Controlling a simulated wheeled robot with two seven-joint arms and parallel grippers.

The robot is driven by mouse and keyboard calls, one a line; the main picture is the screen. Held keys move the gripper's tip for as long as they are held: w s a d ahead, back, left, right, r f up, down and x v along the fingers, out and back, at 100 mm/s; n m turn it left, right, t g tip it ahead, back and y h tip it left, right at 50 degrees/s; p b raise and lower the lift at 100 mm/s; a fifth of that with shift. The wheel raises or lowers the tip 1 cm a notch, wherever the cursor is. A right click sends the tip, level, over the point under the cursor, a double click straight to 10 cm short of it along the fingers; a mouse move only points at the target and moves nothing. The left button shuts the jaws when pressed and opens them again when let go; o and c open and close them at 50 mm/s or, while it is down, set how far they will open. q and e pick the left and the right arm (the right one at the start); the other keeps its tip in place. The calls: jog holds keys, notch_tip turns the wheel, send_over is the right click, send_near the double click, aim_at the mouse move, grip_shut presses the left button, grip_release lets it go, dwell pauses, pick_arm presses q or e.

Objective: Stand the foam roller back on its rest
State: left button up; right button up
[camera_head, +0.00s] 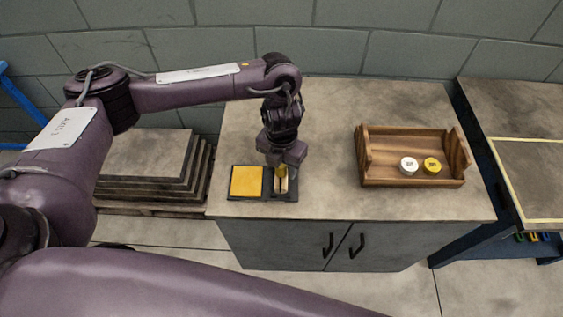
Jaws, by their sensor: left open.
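My left gripper (281,176) points down over the right part of a black holder near the front left of the cabinet top. It is open. A small yellow piece, seemingly part of the foam roller (282,171), shows between its fingers, with a pale strip just below. The gripper hides most of it, so I cannot tell how the roller lies or whether the fingers touch it. The black base there (291,196), seemingly the rest, sits beside a dark-edged square with a yellow-orange face (247,181). My right gripper is not in view.
A wooden tray (412,183) on the right of the cabinet top (325,140) holds a white-lidded jar (408,166) and a yellow-lidded jar (432,166). The top between is clear. Stacked slabs (150,160) stand at left, a bench (520,120) at right.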

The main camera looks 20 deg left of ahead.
pick_arm(q)
jog(key=shift+r+p, duration=0.3)
jog(key=shift+r, duration=0.25)
notch_tip(320, 180, up, 11)
jog(key=shift+r+p, duration=0.2)
jog(key=shift+p, duration=0.1)
